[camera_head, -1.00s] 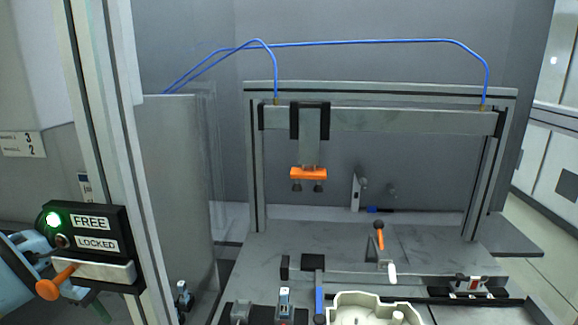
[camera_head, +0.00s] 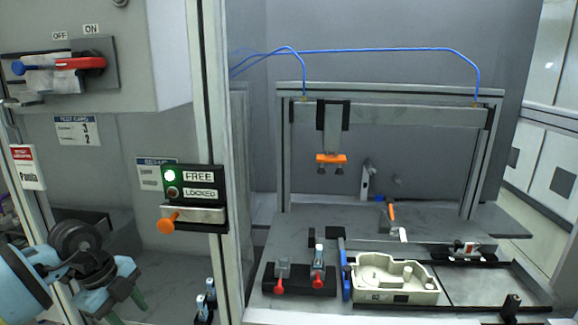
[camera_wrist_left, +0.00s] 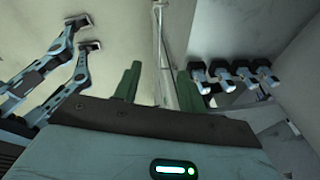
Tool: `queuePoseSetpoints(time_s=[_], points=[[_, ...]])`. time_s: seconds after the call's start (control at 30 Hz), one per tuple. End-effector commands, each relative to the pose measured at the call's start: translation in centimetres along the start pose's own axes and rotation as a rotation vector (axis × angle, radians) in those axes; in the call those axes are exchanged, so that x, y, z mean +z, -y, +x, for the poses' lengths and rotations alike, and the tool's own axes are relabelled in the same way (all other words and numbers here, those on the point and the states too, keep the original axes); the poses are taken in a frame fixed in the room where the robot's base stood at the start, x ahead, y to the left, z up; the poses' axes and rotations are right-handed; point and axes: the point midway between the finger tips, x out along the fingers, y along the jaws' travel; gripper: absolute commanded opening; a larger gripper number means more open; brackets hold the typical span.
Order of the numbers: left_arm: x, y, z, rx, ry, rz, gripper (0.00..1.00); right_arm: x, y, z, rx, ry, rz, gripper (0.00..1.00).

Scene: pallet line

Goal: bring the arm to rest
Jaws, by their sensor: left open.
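My left arm comes in at the lower left of the head view, light blue with a dark wrist joint. My left gripper (camera_head: 124,306) has green fingers and hangs in front of the grey cabinet, left of the upright post and below the FREE/LOCKED panel (camera_head: 190,197). In the left wrist view its two green fingers (camera_wrist_left: 159,84) stand apart with nothing held between them. My right gripper does not show in the head view.
A metal post (camera_head: 226,120) separates my left arm from the station. A beige tray-like casting (camera_head: 392,280) lies on the bench. An OFF/ON switch (camera_head: 80,64) is upper left.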

Motion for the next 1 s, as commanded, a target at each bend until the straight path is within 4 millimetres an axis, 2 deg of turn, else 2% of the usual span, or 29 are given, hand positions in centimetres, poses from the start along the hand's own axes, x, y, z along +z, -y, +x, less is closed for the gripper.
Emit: queuePoseSetpoints(time_s=[0.27, 0.4, 0.5, 0.6, 0.7, 0.8, 0.9, 1.0], points=[[-9.4, -0.7, 5.6, -0.082, -0.346, 0.17, 0.41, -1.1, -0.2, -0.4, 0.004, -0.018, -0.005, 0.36], [-15.6, -1.8, 7.7, -0.182, -0.587, 0.226, 0.41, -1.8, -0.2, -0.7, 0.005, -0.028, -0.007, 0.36], [-19.9, -2.6, 8.4, -0.286, -0.762, 0.227, 0.41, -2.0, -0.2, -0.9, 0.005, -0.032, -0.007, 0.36], [-23.3, -3.2, 8.5, -0.402, -0.914, 0.187, 0.41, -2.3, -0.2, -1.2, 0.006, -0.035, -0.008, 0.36], [-25.7, -3.8, 8.2, -0.528, -1.035, 0.11, 0.41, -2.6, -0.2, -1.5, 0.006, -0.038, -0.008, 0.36], [-27.0, -4.3, 7.9, -0.655, -1.119, -0.003, 0.41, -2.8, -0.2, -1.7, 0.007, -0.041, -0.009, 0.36], [-27.3, -4.9, 7.8, -0.774, -1.166, -0.146, 0.41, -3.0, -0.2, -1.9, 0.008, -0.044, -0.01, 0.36], [-26.7, -5.7, 8.2, -0.88, -1.168, -0.311, 0.41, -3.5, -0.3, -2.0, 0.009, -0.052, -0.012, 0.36]])
